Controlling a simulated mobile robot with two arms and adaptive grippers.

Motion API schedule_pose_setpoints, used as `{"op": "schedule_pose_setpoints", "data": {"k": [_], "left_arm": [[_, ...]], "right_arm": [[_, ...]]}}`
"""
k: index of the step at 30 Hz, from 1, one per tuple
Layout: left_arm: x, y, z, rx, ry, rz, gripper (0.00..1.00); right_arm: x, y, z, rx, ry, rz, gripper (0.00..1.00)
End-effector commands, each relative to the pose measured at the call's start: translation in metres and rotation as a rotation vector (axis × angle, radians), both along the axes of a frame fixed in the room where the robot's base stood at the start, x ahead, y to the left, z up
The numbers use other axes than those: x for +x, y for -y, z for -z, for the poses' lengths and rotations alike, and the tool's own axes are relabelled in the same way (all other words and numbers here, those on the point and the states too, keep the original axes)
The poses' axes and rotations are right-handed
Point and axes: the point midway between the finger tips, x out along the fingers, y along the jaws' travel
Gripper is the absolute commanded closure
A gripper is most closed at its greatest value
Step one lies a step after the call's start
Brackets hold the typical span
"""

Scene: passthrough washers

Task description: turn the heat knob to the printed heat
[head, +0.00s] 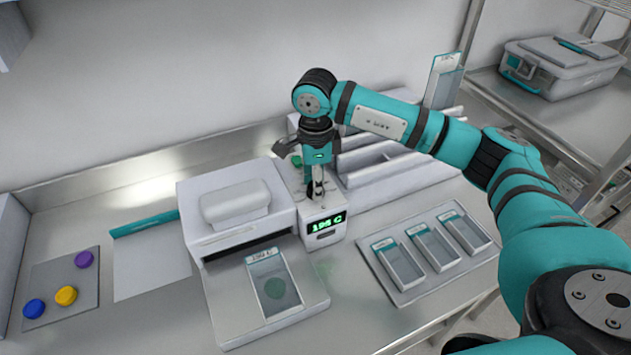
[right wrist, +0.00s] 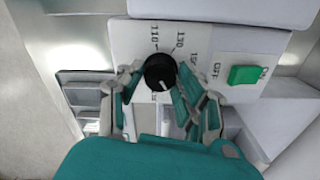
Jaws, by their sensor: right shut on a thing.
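The black heat knob (right wrist: 159,72) sits on the white control panel of the press machine (head: 235,235). The dial shows 110 and 130; other marks are partly covered. The knob's white pointer line faces down in the right wrist view. My right gripper (right wrist: 158,82) is shut on the knob, one finger on each side; it comes down from above in the head view (head: 316,190). The green display (head: 326,223) seems to read 195 C. A clear pouch (head: 275,283) with a teal label lies on the machine's tray; its printed number is too small to read surely. My left gripper is not in view.
A green switch (right wrist: 247,75) is beside the knob. Several labelled pouches lie on a grey tray (head: 392,291) at right. A pad (head: 83,307) with blue, yellow and purple discs is at left. A slotted rack (head: 390,175) stands behind.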

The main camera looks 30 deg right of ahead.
Motion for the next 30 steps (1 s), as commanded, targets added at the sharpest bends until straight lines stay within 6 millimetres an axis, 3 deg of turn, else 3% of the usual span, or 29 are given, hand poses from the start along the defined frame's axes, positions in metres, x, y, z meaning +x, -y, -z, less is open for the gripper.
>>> {"op": "schedule_pose_setpoints", "data": {"k": [1,6,17,30], "left_arm": [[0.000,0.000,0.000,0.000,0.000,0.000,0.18],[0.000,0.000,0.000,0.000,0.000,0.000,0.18],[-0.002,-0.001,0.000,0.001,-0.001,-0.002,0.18],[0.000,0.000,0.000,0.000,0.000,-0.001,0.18]], "right_arm": [[0.001,0.000,-0.001,0.000,0.003,0.002,0.62],[0.001,0.000,-0.001,0.000,0.002,0.002,0.41],[0.001,0.000,-0.008,0.001,0.003,0.002,0.41],[0.002,0.000,-0.093,0.000,0.006,0.002,0.41]]}}
